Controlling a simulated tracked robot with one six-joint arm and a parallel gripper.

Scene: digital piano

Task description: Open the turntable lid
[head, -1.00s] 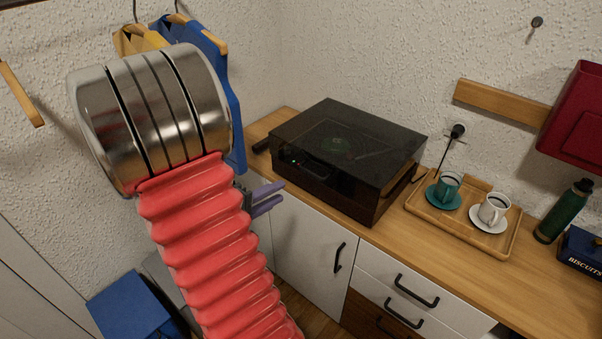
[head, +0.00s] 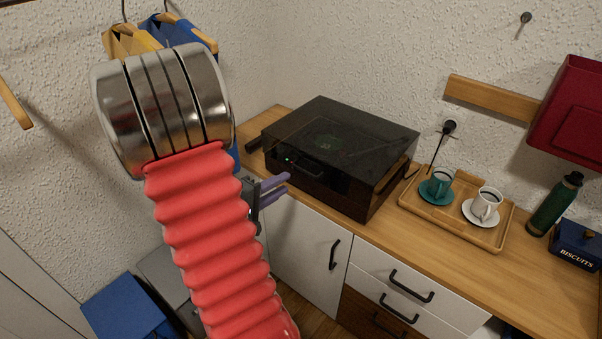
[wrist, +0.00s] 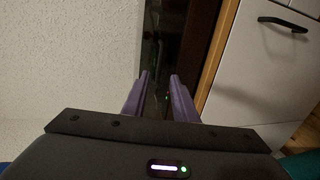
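The turntable (head: 375,182) stands on the wooden counter against the wall, a dark brown box with a smoky see-through lid (head: 345,125). The lid is down, and a dark handle (head: 306,168) shows on its front. A small green light glows at the front left. My gripper (head: 279,189) has two purple fingers, in front of and below the turntable's front left. In the wrist view, the fingers (wrist: 160,80) are apart with nothing held between them. The dark turntable front (wrist: 172,45) shows beyond them. My red arm hides part of the cabinets in the head view.
To the right are a wooden tray (head: 456,231) with two cups, a green bottle (head: 555,205) and a blue biscuit tin (head: 577,242). White cabinets with a door handle (head: 334,254) lie below. Hanging clothes (head: 200,35) are at the back left.

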